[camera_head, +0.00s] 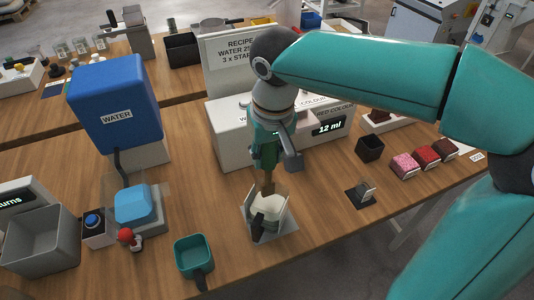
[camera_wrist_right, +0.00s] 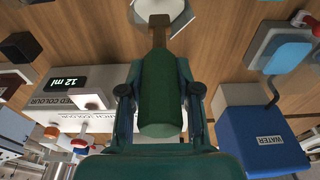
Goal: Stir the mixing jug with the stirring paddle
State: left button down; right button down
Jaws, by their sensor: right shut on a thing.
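The stirring paddle has a green handle (camera_wrist_right: 160,95) and a brown wooden shaft (camera_wrist_right: 159,30). My right gripper (camera_head: 270,153) is shut on the handle, and its fingers (camera_wrist_right: 160,92) flank it in the right wrist view. The paddle points down, and its shaft reaches the mouth of the mixing jug. The jug (camera_head: 270,213) is whitish with a dark handle and stands in a pale holder on the table. It also shows at the top edge of the right wrist view (camera_wrist_right: 158,7). The paddle's lower end is hidden, so its depth is unclear. My left gripper is out of view.
A blue water tank (camera_head: 113,100) stands back left with a clear-walled stand below it. A teal scoop (camera_head: 194,256) lies left of the jug. A white colour dispenser (camera_head: 228,138) stands behind it. A small dark cup (camera_head: 369,148) and several coloured blocks (camera_head: 405,163) are right.

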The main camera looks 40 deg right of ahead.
jog(key=shift+r+p, duration=1.85)
jog(key=shift+r, duration=0.65)
jog(key=shift+s+f, duration=0.1)
